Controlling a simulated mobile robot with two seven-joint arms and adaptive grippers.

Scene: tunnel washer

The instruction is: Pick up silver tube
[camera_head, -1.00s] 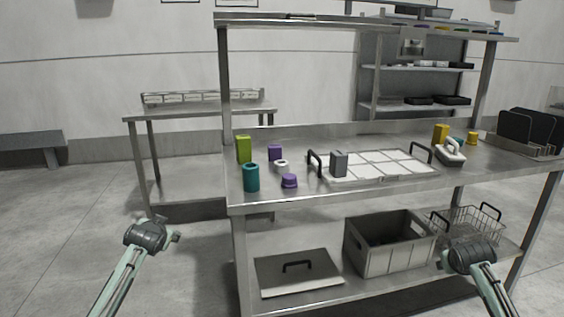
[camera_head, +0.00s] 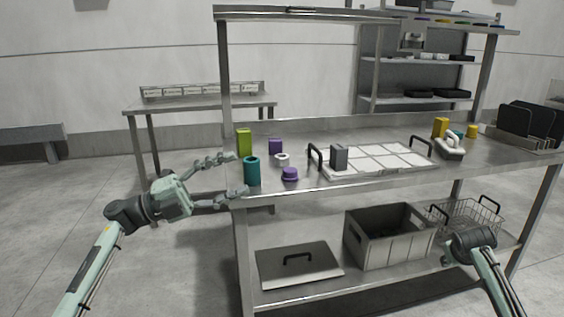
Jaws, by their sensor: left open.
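A short, pale silver tube (camera_head: 282,160) with an open top stands on the steel bench, behind the purple round piece. My left gripper (camera_head: 239,174) is open and empty at the bench's left end. Its fingers point right, one above the other, with the tips close to the teal tube (camera_head: 251,172). I cannot tell whether they touch it. The silver tube is farther right, apart from the fingers. My right arm is low at the front right; its gripper does not show clearly.
A green block (camera_head: 243,142), purple block (camera_head: 275,146) and purple round piece (camera_head: 290,174) stand near the silver tube. A white gridded tray (camera_head: 400,172) with black handles holds a grey block (camera_head: 339,157). A grey crate (camera_head: 385,250) sits on the lower shelf.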

